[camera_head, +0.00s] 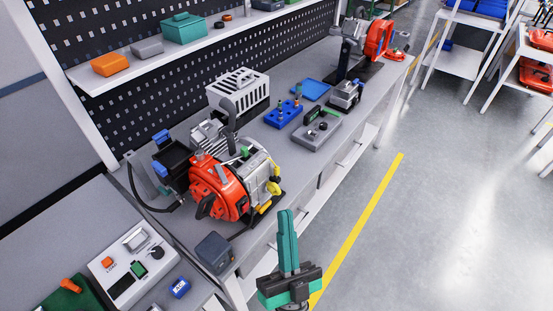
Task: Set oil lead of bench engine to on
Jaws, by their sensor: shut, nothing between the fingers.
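The bench engine (220,187) stands on the near part of the grey workbench (273,154). It has an orange round housing, a grey metal body and a black part at its left. A yellow part (273,187) sits on its right side and a small green part (245,151) on top. I cannot tell which part is the oil lead or how it is set. My gripper (287,213) is in front of the bench, right of and nearer than the engine. Its teal fingers point up, are shut together and hold nothing. They appear apart from the engine.
A dark box (214,252) sits at the bench's near corner. A white control panel (131,266) lies on a surface at lower left. A white slotted box (238,90), blue tray (283,114) and second orange machine (380,39) are farther along.

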